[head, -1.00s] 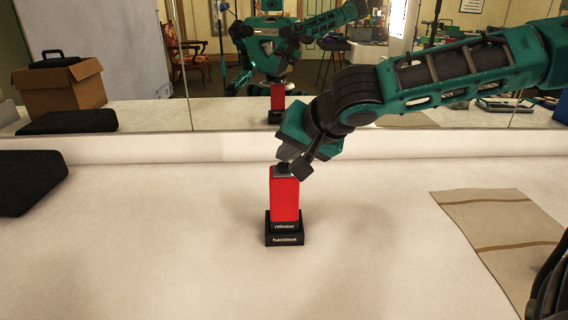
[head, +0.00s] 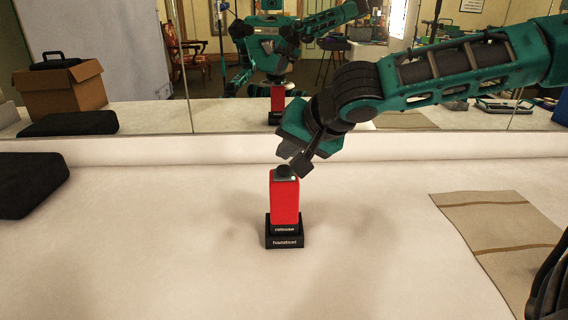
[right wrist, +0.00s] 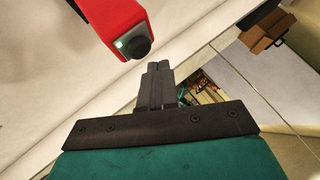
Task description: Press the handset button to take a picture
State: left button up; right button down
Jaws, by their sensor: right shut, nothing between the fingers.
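A red handset (head: 285,200) stands upright in a black base (head: 285,241) lettered "handset", on the pale surface in the middle of the head view. Its round dark button (head: 283,170) is on top, with a small lit light beside it. In the right wrist view the handset (right wrist: 108,18) is at upper left, with the button (right wrist: 136,47) and a glowing greenish light. My right gripper (head: 302,168) is shut and empty, its tips just above and beside the button. In the wrist view the fingertips (right wrist: 158,67) appear a small gap from it. My left gripper is not directly visible.
A mirror (head: 220,115) runs along the back and reflects my body and the handset. A black case (head: 30,183) lies at left. A beige striped cloth (head: 500,225) lies at right. The surface around the handset is clear.

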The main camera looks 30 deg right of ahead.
aim_at(288, 169)
notch_tip(288, 169, up, 5)
jog(key=p, duration=0.4)
jog(key=shift+r, duration=0.1)
dwell(0.8)
